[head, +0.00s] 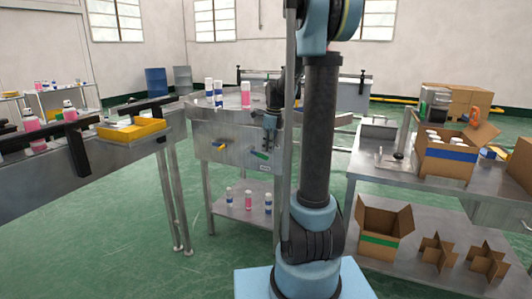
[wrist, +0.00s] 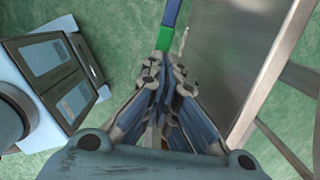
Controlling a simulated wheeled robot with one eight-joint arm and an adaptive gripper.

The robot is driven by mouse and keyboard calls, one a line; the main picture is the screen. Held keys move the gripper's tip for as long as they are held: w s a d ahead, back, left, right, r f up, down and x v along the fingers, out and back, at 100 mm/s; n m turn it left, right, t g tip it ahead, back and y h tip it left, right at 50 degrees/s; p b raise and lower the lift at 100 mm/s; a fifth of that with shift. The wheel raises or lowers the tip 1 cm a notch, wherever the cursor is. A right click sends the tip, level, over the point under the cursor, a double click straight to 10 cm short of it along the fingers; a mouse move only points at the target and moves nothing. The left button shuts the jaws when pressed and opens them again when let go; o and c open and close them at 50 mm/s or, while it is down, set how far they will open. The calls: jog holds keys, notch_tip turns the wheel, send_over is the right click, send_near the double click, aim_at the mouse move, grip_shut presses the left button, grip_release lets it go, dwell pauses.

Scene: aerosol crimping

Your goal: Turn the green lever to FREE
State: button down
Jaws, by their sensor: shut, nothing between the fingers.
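The green lever (head: 259,155) is on the front of the steel cabinet (head: 203,135) in the head view, above a small label plate. In the wrist view, a bar with a green part (wrist: 163,40) and a blue part lies just beyond my fingertips; it looks like the lever. My gripper (wrist: 164,72) is shut and empty, its fingertips close to the green part. I cannot tell whether they touch it. In the head view my gripper (head: 270,132) shows small and dark, just above the lever. The lever's setting cannot be read.
A yellow handle (head: 218,147) sits left of the lever on the same front. Cans stand on the cabinet top and its lower shelf (head: 235,205). A conveyor (head: 80,150) is at left. A table with a carton (head: 445,160) is at right.

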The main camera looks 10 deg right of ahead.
notch_tip(320, 180, up, 12)
jog(key=s+d+f, duration=0.1)
jog(key=s+d, duration=0.1)
jog(key=d, duration=0.1)
jog(key=shift+w+a+r+g+h, duration=0.9)
jog(key=shift+w+a+h, duration=0.55)
jog(key=shift+a, duration=0.95)
jog(key=f, duration=0.8)
jog(key=d+f, duration=0.1)
jog(key=f, duration=0.3)
jog(key=shift+s+f, duration=0.25)
jog(key=shift+s, duration=0.05)
jog(key=shift+a+f, duration=0.2)
jog(key=shift+f, duration=0.4)
jog(key=shift+d+f+t+y, duration=0.15)
jog(key=shift+f+t+y, duration=0.25)
jog(key=shift+f+y, duration=0.15)
